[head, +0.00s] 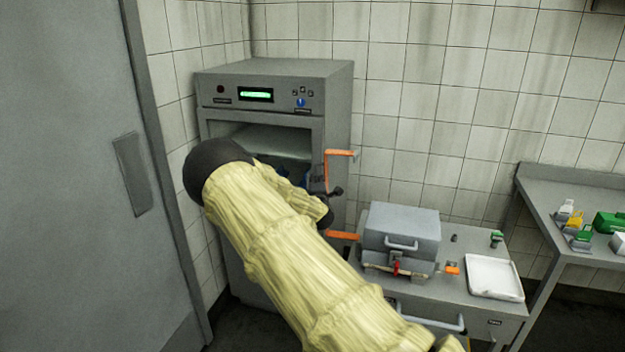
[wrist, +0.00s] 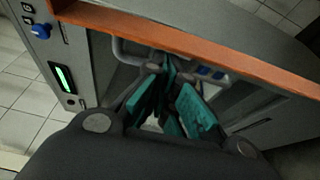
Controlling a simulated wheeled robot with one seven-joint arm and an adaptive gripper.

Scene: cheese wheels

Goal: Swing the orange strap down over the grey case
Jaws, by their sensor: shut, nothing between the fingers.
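The grey case (head: 402,226) stands closed on the low bench, with a pale handle and a red-tagged latch on its front. Orange strap parts (head: 341,153) show left of and above the case, with a lower orange arm (head: 343,235) by its left side. The middle is partly hidden by my gripper (head: 322,187). In the wrist view the orange strap (wrist: 190,42) crosses as a long bar beyond my fingers. My gripper (wrist: 172,98), with teal finger pads, is shut and empty. Whether it touches the strap I cannot tell.
A grey cabinet (head: 275,88) with a green display stands behind my arm, its front opening partly hidden. A white tray (head: 494,276) and a small orange piece (head: 452,268) lie right of the case. A side table (head: 560,185) holds small coloured items. A grey door (head: 70,180) is at left.

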